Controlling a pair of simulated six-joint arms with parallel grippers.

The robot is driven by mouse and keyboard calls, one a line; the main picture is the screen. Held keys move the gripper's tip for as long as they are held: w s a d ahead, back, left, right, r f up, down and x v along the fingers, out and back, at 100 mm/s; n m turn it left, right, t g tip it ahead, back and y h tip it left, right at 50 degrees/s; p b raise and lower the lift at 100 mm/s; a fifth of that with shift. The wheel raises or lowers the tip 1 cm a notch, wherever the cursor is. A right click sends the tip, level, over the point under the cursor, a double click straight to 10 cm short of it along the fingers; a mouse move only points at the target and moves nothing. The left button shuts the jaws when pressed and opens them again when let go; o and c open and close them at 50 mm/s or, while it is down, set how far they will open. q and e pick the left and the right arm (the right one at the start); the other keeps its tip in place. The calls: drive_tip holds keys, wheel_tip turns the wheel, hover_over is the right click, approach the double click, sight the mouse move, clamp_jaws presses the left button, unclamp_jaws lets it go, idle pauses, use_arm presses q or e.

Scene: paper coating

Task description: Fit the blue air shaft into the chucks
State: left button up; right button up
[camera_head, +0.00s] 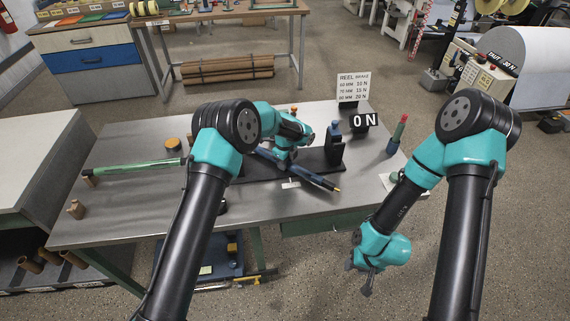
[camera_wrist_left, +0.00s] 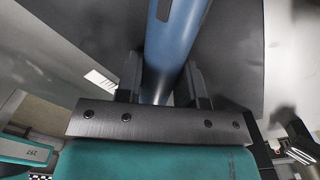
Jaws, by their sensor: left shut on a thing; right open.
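The blue air shaft (camera_head: 318,178) slants across the middle of the table, with its pale tip pointing to the right front. My left gripper (camera_head: 283,158) is shut on it from above. In the left wrist view the blue air shaft (camera_wrist_left: 170,50) runs between both fingers. A dark upright chuck stand (camera_head: 334,146) rises from a long black base (camera_head: 264,179) on the table. The shaft lies at an angle to that base; whether it touches it I cannot tell. Any other chuck is hidden by my left arm. My right gripper (camera_head: 362,262) is open and empty, beyond the table's front edge.
A brown roll (camera_head: 172,145) stands behind.

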use_arm(q)
drive_tip(key=shift+r, duration=0.1)
clamp_jaws()
wheel_tip(320, 180, up, 10)
drive_tip(key=shift+f, duration=0.1)
idle(0.4)
idle(0.4)
